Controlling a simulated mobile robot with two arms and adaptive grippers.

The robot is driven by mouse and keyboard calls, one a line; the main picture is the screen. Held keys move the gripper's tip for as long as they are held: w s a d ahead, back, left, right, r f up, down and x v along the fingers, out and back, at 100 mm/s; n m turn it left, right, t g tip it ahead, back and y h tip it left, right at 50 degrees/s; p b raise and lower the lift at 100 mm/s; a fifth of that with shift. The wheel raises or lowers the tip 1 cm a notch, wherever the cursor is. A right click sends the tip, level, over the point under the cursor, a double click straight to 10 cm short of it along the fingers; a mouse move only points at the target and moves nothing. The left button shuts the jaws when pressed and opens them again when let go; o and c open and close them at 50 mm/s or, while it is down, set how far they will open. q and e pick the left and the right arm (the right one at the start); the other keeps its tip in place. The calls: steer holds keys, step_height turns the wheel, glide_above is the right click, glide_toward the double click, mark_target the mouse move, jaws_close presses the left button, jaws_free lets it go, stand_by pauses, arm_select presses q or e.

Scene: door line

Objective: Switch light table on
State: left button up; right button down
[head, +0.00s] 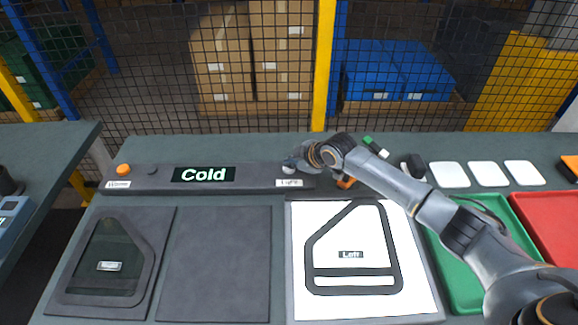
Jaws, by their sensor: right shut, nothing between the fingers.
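The light table (422,297) is a square panel in the front middle of the bench, and its surface is bright white. A black door frame labelled "Left" (312,256) lies on it. Behind it, a dark control bar (240,184) carries a "Light" label (289,183) at its right end. My right gripper (292,164) is shut and empty, with its tips right at the bar just above that label. A small pale control (288,170) shows there, partly hidden by the fingers; I cannot tell if they touch it. My left gripper is out of view.
The bar also has a "Cold" display (204,174) and an orange button (123,169). A dark plate (216,265) and a "Right" door part (108,267) lie to the left. Green (463,290) and red (545,225) trays stand right. A mesh fence (160,70) closes the back.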

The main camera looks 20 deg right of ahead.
steer(key=shift+r+p, duration=0.9)
step_height(320, 180, up, 5)
steer(key=p, duration=0.4)
steer(key=shift+r, duration=0.1)
stand_by(0.7)
